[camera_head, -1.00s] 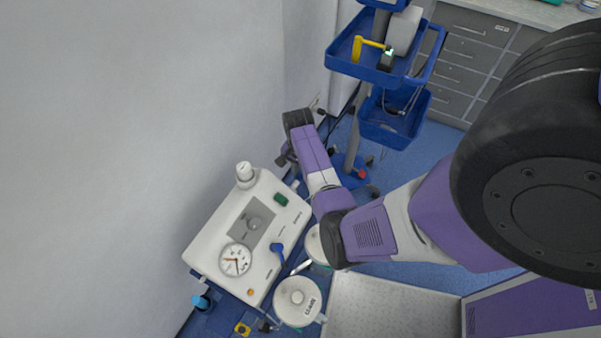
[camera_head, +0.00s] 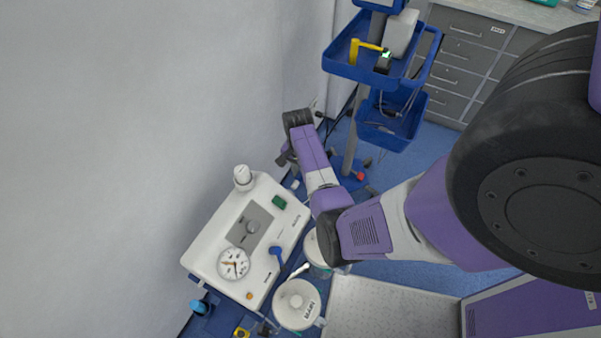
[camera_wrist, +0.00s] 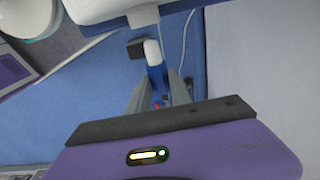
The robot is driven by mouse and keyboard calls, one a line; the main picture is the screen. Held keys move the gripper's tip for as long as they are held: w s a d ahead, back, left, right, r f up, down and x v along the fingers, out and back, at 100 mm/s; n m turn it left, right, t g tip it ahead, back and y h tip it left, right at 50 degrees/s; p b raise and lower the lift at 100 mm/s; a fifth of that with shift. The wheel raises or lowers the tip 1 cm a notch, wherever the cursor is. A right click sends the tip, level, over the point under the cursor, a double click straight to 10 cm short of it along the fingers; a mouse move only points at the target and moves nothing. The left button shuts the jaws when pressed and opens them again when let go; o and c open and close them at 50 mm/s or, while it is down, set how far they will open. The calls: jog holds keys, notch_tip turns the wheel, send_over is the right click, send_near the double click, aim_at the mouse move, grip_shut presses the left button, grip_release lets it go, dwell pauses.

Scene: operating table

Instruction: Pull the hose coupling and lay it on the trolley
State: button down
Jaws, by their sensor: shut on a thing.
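My gripper (camera_wrist: 159,82) points away from the wrist camera, its two grey fingers closed around the blue lower part of a small coupling (camera_wrist: 153,54) with a white rounded top. I take this to be the hose coupling. It is close to a black block and a white fitting; I cannot tell whether it touches them. In the head view my wrist hides the coupling and the fingertips near the wall. A blue wheeled trolley (camera_head: 351,70) with trays stands behind and right of my wrist.
A white suction unit (camera_head: 213,245) with a gauge and lidded jars (camera_head: 297,304) stands left, below my forearm. The wall is close on the left. A yellow-handled item (camera_head: 368,46) and a white box occupy the upper tray. Grey drawers (camera_head: 462,50) stand behind.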

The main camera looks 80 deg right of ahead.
jog(key=shift+s+d, duration=0.1)
jog(key=shift+d, duration=0.35)
jog(key=shift+s+d+b, duration=0.1)
jog(key=shift+d+b, duration=0.2)
jog(key=shift+d, duration=0.05)
jog(key=shift+d, duration=0.2)
jog(key=shift+s+d+r+p, duration=0.1)
jog(key=shift+d+r+p, duration=0.1)
jog(key=shift+r+p, duration=0.6)
jog(key=shift+d+r+p, duration=0.2)
jog(key=shift+r+p, duration=0.35)
jog(key=shift+r, duration=0.35)
jog(key=shift+s+d+r+p, duration=0.1)
jog(key=shift+d+r+p, duration=0.1)
jog(key=shift+r+p, duration=0.6)
jog(key=shift+d+r, duration=0.2)
jog(key=shift+r, duration=0.45)
jog(key=shift+d+r, duration=0.15)
jog(key=shift+r, duration=0.45)
jog(key=shift+s, duration=0.15)
